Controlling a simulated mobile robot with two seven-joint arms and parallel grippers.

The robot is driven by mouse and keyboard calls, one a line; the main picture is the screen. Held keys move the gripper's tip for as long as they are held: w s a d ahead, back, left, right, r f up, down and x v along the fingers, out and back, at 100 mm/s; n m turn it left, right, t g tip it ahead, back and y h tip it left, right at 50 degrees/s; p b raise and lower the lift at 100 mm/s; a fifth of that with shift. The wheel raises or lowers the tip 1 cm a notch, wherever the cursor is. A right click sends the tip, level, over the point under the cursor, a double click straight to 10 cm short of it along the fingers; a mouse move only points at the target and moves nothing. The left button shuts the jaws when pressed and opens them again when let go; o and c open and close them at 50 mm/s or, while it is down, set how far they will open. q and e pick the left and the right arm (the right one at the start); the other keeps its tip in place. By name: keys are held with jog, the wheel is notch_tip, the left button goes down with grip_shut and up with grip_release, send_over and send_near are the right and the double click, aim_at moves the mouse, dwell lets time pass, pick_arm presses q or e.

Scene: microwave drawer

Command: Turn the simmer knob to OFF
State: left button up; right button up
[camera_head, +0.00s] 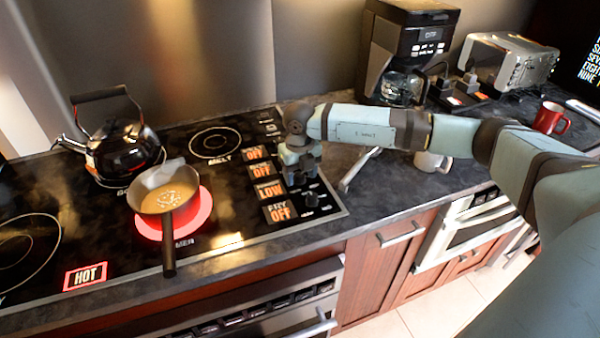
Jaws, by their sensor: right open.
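The dark control strip of the cooktop (325,207) has orange-lit labels. The third label from the back, which reads LOW (269,190), is in line with the spot under my right gripper; the small word above LOW is too small to read surely. My right gripper (298,180) is open, pointing down over the knob row, right of that label. It hides most of the knob there, and I cannot tell whether the fingers touch it. The front knob (311,199), beside the FRY OFF label (278,211), shows just in front of the gripper. My left gripper is out of view.
A pan (165,188) with food sits on a glowing red burner, handle toward the front edge. A black kettle (125,150) stands behind left. A HOT sign (86,276) is lit.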

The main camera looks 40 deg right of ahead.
jog(key=c, duration=0.9)
